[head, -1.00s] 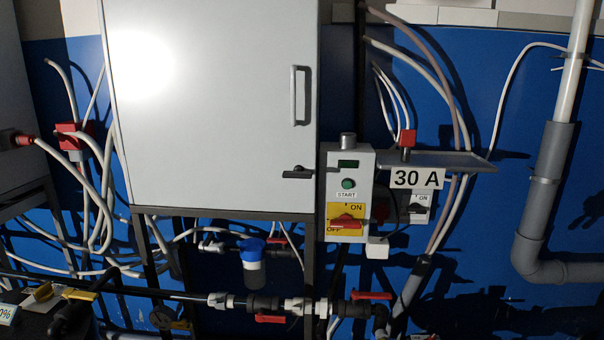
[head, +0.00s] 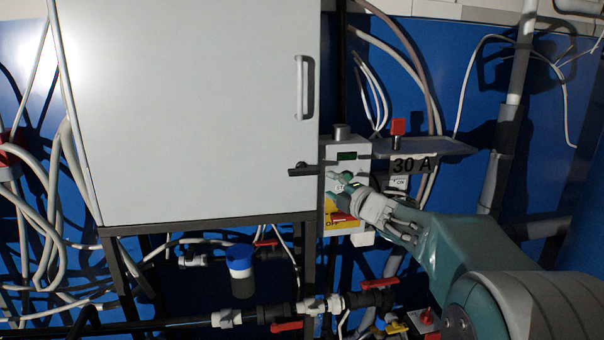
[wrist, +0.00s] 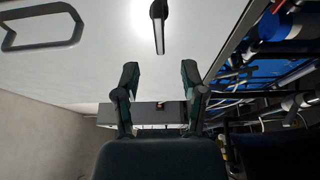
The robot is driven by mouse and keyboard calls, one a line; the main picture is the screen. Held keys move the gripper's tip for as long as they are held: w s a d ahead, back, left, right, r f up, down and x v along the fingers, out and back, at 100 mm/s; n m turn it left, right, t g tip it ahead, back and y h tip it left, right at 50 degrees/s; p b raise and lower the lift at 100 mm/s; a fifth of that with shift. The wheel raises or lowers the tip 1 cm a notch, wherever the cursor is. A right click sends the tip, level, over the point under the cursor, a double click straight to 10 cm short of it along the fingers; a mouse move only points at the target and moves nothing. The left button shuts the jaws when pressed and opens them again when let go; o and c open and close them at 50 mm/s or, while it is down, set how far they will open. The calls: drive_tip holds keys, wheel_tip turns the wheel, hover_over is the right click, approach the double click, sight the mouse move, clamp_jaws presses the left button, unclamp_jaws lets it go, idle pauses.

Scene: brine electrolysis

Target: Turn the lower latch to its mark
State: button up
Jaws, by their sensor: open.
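The lower latch (head: 303,169) is a small black lever low on the right edge of the grey cabinet door (head: 200,110). In the head view it lies roughly horizontal. In the wrist view the latch (wrist: 158,28) is beyond my fingertips, lined up with the gap between them. My gripper (head: 342,183) is just right of and below the latch in the head view, in front of the control box. In the wrist view my gripper (wrist: 160,76) is open and empty, apart from the latch. I cannot make out the latch's mark.
A door handle (head: 305,88) stands above the latch. The control box (head: 345,150) with a yellow switch plate is close behind my gripper. A shelf (head: 430,147) with a 30 A label is to the right. Pipes with red valve levers (head: 287,326) run below.

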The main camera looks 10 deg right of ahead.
sight(305, 175)
drive_tip(key=x, duration=0.3)
drive_tip(key=a+x, duration=0.1)
drive_tip(key=x, duration=0.6)
drive_tip(key=shift+s+a, duration=0.15)
drive_tip(key=shift+s, duration=0.15)
drive_tip(key=shift+w+d, duration=0.3)
drive_tip(key=shift+w, duration=0.2)
drive_tip(key=shift+a, duration=0.25)
clamp_jaws()
